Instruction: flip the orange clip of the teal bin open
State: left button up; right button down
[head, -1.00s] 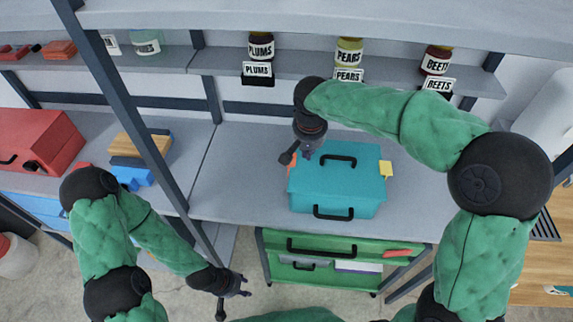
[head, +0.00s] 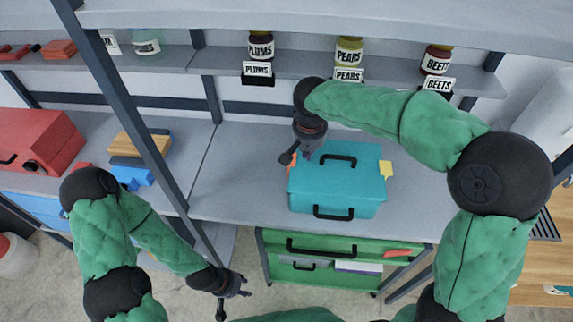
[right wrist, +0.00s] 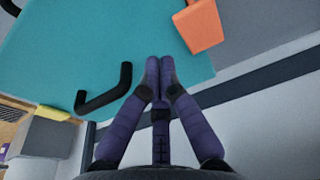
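The teal bin (head: 350,178) stands on the grey shelf, with a black handle on its lid and another on its front. Its orange clip (head: 292,159) is at the left side, partly hidden by my right gripper (head: 307,154). In the right wrist view the orange clip (right wrist: 203,27) juts out past the bin's edge; I cannot tell how far it is turned. My right gripper (right wrist: 160,64) has its fingers together, empty, above the bin's lid and beside the clip, apparently not touching it. My left gripper (head: 243,286) is low at the left, empty, its fingertips apart.
A yellow clip (head: 386,168) is on the bin's right side. A green drawer unit (head: 330,275) stands below the shelf. A dark upright post (head: 130,110) crosses at the left. Jars of plums (head: 261,47), pears (head: 348,52) and beets (head: 436,62) stand on the upper shelf.

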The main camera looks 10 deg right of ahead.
jog(key=shift+f+b, duration=0.65)
jog(key=shift+f, duration=0.35)
jog(key=shift+r, duration=0.1)
dwell(0.5)
jog(key=shift+w+a+p, duration=0.2)
jog(key=shift+a, duration=0.5)
jog(key=shift+w+a+p, duration=0.15)
jog(key=shift+w+a, duration=0.05)
jog(key=shift+a, duration=0.5)
jog(key=shift+w+a+p, duration=0.2)
jog(key=shift+a, duration=0.5)
jog(key=shift+w+a, duration=0.2)
jog(key=shift+a, duration=0.45)
dwell(0.6)
jog(key=shift+s+d+r+p, duration=0.1)
jog(key=shift+d+r+p, duration=0.1)
jog(key=shift+r+p, duration=0.8)
jog(key=shift+d+r+p, duration=0.2)
jog(key=shift+r+p, duration=0.5)
jog(key=shift+r, duration=0.55)
jog(key=shift+s+d+r+p, duration=0.1)
jog(key=shift+d+r+p, duration=0.1)
jog(key=shift+r+p, duration=0.8)
jog(key=shift+r, duration=0.15)
